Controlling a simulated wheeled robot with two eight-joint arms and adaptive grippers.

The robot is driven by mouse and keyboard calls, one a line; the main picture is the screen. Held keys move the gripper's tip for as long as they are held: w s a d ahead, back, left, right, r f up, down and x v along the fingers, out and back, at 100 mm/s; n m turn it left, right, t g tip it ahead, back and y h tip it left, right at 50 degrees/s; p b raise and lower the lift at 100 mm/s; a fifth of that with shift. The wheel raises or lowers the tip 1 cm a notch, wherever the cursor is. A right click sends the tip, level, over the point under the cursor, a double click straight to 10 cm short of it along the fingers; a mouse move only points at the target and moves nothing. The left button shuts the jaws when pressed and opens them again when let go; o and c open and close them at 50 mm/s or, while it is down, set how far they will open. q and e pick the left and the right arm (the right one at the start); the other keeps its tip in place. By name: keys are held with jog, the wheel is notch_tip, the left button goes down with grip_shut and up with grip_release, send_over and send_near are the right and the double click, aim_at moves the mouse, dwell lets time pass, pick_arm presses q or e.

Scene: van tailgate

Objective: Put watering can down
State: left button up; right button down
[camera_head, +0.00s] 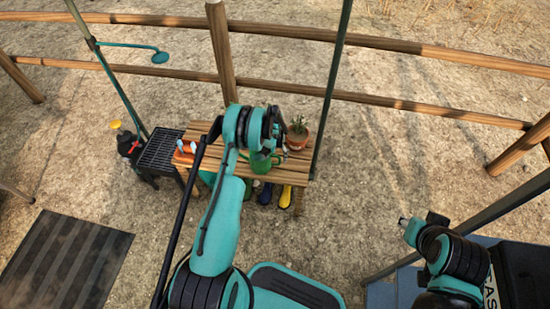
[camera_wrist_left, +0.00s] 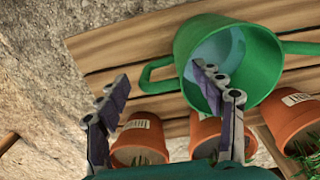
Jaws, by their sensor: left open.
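The green watering can (camera_head: 262,163) is on the wooden table (camera_head: 222,160), partly hidden below my left wrist in the head view. In the left wrist view the watering can (camera_wrist_left: 262,62) shows its wide open mouth against the planks, with a green handle loop at its left. My left gripper (camera_wrist_left: 160,84) is open. Its right finger overlaps the can's mouth and the handle loop appears between the fingers. I cannot tell whether either finger touches the can. In the head view the left fingertips are largely hidden by the wrist. My right arm shows at lower right; its gripper cannot be made out.
Several terracotta pots (camera_wrist_left: 140,140) are beside the can in the left wrist view. A potted plant (camera_head: 298,132) stands at the table's back right. A grill (camera_head: 160,150) stands to the left, and yellow boots (camera_head: 285,196) are below the table. A wooden fence (camera_head: 180,75) runs behind.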

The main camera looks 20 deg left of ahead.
pick_arm(q)
jog(key=s+d+r+t+p, duration=0.1)
jog(key=d+r+p, duration=0.1)
jog(key=r, duration=1.2)
jog(key=s+d+r+t+p, duration=0.1)
jog(key=r+p, duration=0.1)
jog(key=r, duration=1.1)
jog(key=s+d+r+m+t, duration=0.1)
jog(key=s+d+r, duration=0.15)
jog(key=r, duration=0.35)
jog(key=s+d+r, duration=0.1)
jog(key=s+r, duration=0.3)
jog(key=r, duration=0.1)
jog(key=s+d+r+t, duration=0.2)
jog(key=s+d+r, duration=0.1)
jog(key=s, duration=0.7)
jog(key=s+d+r+m+t, duration=0.1)
jog(key=s+d+r+t, duration=0.1)
jog(key=s, duration=0.7)
jog(key=shift+s+d+r+m, duration=0.3)
jog(key=shift+s+d+r, duration=0.1)
jog(key=shift+d+r, duration=0.35)
